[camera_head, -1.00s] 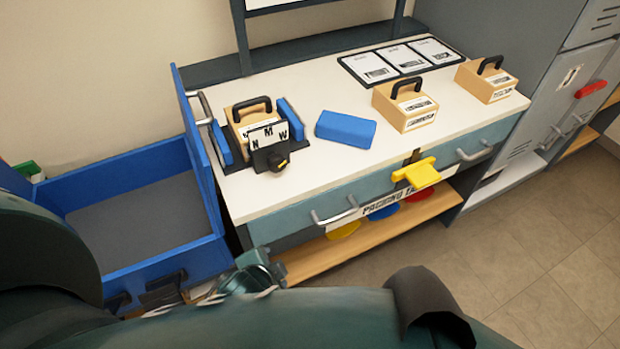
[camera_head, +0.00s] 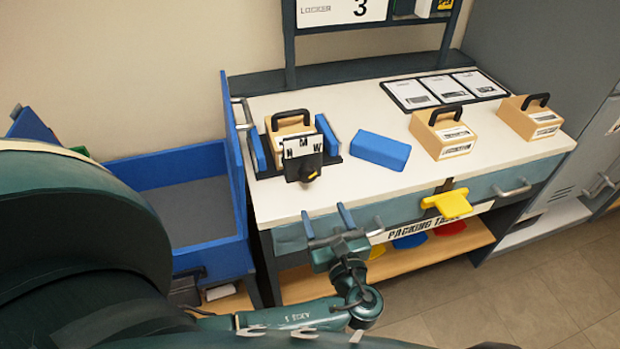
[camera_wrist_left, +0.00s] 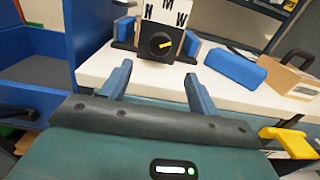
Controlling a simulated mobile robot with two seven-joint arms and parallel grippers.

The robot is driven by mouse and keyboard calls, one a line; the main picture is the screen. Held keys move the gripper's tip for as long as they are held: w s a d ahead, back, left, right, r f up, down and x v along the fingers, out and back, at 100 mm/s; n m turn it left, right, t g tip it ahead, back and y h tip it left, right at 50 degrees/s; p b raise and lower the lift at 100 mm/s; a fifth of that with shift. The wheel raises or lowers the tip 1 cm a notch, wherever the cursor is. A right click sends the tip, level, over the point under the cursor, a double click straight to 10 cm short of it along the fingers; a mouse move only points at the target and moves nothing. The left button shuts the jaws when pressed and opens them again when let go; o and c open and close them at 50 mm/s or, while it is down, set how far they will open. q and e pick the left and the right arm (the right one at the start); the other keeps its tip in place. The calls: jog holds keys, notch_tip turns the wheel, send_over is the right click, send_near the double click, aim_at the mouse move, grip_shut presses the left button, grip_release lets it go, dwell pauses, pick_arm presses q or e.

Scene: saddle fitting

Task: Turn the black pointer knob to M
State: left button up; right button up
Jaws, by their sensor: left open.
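The black pointer knob (camera_head: 308,174) sits on a dark block below a white plate (camera_head: 302,146) lettered N, M and W. In the left wrist view the knob (camera_wrist_left: 160,44) shows a yellow pointer, which leans right and slightly up, towards the W side rather than straight up at M. The plate stands in front of a wooden box (camera_head: 290,124) with a black handle, between two blue blocks. My left gripper (camera_head: 327,217) is open and empty at the table's front edge, below and apart from the knob. My right gripper is not in view.
A blue block (camera_head: 380,150) and two handled wooden boxes (camera_head: 442,134) (camera_head: 532,117) stand to the right on the white table (camera_head: 400,188). A yellow handle (camera_head: 447,204) sticks out at the table front. A blue bin (camera_head: 203,228) stands at the left.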

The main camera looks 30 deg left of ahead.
aim_at(309, 178)
pick_arm(q)
jog(key=x, duration=1.1)
jog(key=shift+a, duration=0.2)
jog(key=shift+c, duration=0.2)
jog(key=c, duration=0.9)
